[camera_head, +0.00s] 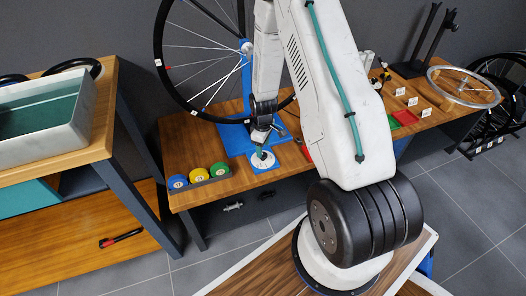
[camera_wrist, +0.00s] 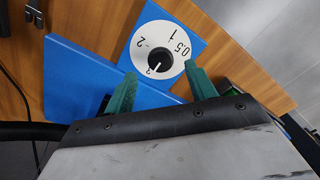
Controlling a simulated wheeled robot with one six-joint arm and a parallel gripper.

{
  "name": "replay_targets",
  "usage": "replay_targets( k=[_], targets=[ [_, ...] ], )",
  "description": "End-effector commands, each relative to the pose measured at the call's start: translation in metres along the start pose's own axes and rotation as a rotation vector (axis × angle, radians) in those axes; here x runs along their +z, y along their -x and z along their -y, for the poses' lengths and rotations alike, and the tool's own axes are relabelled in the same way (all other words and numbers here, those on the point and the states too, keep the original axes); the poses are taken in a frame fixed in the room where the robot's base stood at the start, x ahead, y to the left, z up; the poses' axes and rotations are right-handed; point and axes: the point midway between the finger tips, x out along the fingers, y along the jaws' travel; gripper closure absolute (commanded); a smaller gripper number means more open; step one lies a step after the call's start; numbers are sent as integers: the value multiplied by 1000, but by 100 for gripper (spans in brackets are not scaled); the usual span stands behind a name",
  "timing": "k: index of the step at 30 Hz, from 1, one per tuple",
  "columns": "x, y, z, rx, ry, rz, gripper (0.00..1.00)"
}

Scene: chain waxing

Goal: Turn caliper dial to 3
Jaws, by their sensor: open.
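The caliper dial is a white disc (camera_wrist: 140,62) with a black knob (camera_wrist: 159,60) at its centre, on a blue plate. The marks 0.5, 1 and 2 show on it, and a partly covered mark like a 3 shows at the knob's lower left. The knob's exact setting is too small to tell. My gripper (camera_wrist: 160,71) is open, its green fingers on either side of the dial's near edge, with nothing between them. In the head view my gripper (camera_head: 261,149) points down just over the dial (camera_head: 263,161).
A spoked wheel (camera_head: 196,48) stands on a blue stand behind the dial. Red and green trays (camera_head: 405,117) and a silver rim (camera_head: 463,87) lie to the right. A grey bin (camera_head: 60,138) stands far left.

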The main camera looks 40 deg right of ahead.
Motion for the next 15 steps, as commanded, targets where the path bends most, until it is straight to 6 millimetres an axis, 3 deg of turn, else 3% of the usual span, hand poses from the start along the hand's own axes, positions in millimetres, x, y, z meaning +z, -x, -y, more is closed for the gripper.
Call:
replay_targets(
  k=[6, 15],
  targets=[
    [0, 33, 0, 1, 0, -1, 44],
    [0, 41, 0, 0, 0, 0, 44]
  ],
)
